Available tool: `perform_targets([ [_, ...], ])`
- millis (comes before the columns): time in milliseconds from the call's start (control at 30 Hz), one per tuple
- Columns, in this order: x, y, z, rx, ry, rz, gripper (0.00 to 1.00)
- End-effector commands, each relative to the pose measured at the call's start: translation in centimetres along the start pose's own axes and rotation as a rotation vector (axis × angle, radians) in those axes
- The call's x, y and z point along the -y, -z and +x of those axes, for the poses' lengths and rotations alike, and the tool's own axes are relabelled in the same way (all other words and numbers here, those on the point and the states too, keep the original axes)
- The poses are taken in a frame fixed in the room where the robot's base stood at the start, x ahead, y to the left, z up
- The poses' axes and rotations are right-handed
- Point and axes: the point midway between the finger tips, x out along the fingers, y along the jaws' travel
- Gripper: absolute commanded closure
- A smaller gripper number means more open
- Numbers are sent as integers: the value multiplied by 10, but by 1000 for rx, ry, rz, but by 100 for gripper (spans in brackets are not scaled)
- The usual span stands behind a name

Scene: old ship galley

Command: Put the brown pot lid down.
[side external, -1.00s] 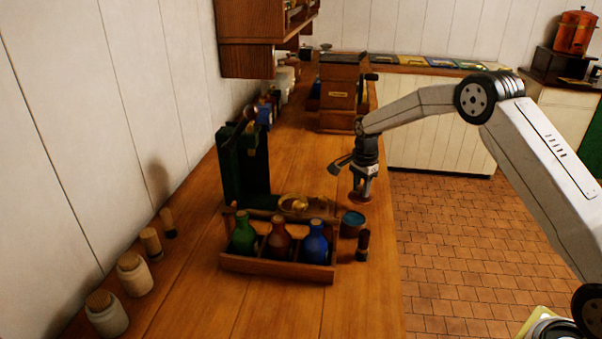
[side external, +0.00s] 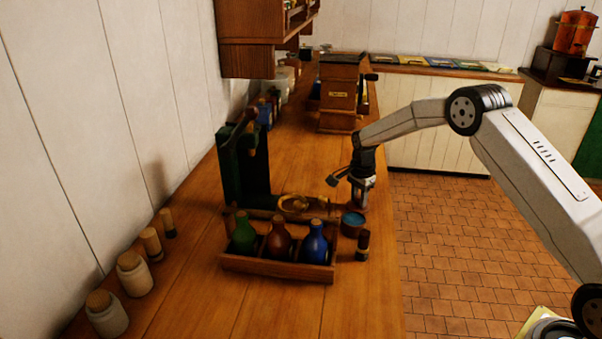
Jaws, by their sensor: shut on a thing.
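I cannot tell whether the lid touches the counter. The pot stands open, right of the bottle rack.
A wooden rack (side external: 275,268) holds green, brown and blue bottles. A small dark corked bottle (side external: 362,246) stands in front of the pot. A brass dish (side external: 294,203) and a dark green stand (side external: 244,168) are to the left. A wooden mill (side external: 338,96) stands behind.

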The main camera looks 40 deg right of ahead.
Motion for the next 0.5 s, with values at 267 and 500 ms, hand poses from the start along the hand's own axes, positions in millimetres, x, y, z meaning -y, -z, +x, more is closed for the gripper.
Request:
perform_targets([
  [267, 0, 0, 2, 0, 0, 0, 29],
  [500, 0, 0, 2, 0, 0, 0, 29],
])
